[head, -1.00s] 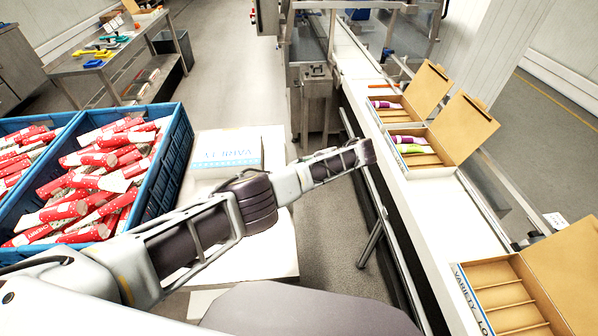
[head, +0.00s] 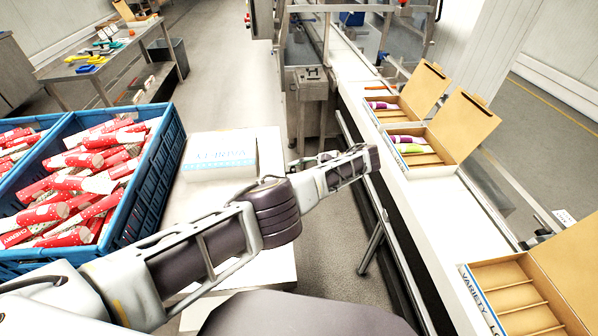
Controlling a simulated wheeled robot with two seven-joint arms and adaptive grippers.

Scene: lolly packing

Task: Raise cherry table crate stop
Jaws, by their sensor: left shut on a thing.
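A blue crate (head: 161,166) at the left is full of red cherry lollies (head: 75,183) with white dots and pale ends, lying at mixed angles. My left arm comes in from the lower left and passes in front of the crate's near right corner and the white table. My left gripper (head: 319,158) shows only as a small dark part behind the arm's far end, over the gap between table and conveyor. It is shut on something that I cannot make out. My right gripper is not in view. I see nothing that I can clearly tell as a crate stop.
A white VARIETY box (head: 222,165) sits on the white table (head: 270,262) beside the crate. A second blue crate (head: 40,122) is at the far left. Open cardboard boxes (head: 432,172) stand along the white conveyor (head: 415,215); two hold some lollies, the nearest looks empty.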

